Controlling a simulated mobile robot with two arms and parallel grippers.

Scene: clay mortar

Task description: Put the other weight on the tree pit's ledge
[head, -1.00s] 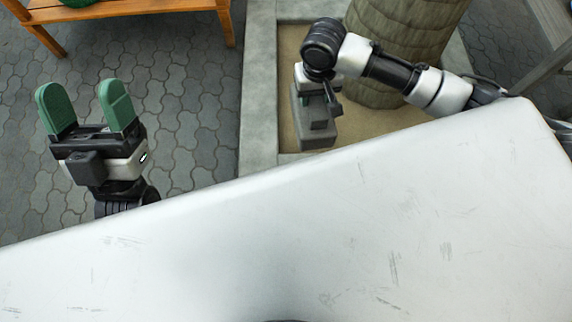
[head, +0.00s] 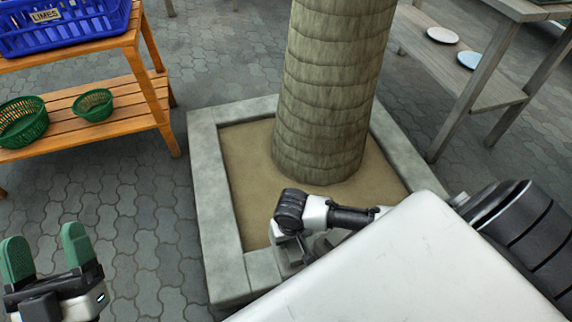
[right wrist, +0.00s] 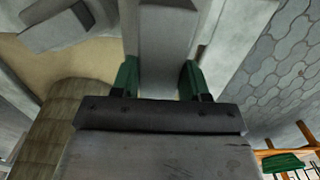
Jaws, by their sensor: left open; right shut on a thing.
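The tree pit's ledge (head: 215,225) is a square grey stone border around sand and a palm trunk. My right gripper (right wrist: 160,80) is shut on a grey weight (right wrist: 166,40), seen between its green fingers in the right wrist view. In the head view, that gripper is over the near part of the pit, close to the front ledge. My own arm and body hide much of it, and I cannot tell whether the weight touches the ledge. Another grey block shape (right wrist: 70,28) shows at the wrist view's top left. My left gripper (head: 45,250) is open and empty.
The palm trunk (head: 330,90) rises from the pit's sand (head: 245,165) beyond my right arm. A wooden shelf (head: 130,105) with a blue crate (head: 60,28) and green baskets (head: 93,105) stands at left. A grey bench (head: 470,80) with plates stands at right. Paving left of the pit is clear.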

